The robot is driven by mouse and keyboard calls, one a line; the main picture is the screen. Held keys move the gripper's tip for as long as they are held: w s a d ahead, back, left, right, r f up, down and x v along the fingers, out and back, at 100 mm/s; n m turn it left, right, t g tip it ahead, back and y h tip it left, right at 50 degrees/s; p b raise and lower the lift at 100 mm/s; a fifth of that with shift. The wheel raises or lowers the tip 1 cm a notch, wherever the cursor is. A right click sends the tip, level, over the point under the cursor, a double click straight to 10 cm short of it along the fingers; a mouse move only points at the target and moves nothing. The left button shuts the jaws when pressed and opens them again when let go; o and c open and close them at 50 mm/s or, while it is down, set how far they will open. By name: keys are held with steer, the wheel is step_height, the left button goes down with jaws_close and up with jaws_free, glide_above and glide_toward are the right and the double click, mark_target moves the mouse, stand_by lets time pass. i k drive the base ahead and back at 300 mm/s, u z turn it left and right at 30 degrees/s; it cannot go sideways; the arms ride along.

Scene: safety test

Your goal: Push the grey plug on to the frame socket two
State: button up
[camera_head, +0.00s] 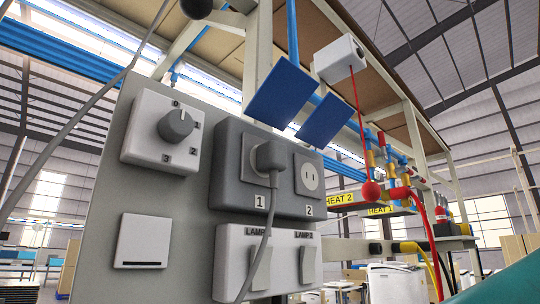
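The grey plug (269,156) sits in the left socket of a dark grey double socket frame (229,179), above the label 1. Its grey cord hangs from it, passing in front of the lamp switches. Socket two (308,176), the right one above the label 2, is a pale round face with two slots and has nothing in it. My gripper is not in this view, so its state does not show.
The grey panel (100,215) also carries a rotary knob (175,125), a white plate (144,241) and two lamp switches (262,266). A red ball (371,190) hangs on a red cord to the right. Pipes and valves stand behind it.

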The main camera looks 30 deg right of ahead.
mark_target(272, 155)
steer(key=z, duration=1.75)
steer(key=k, duration=1.05)
steer(key=u, duration=0.5)
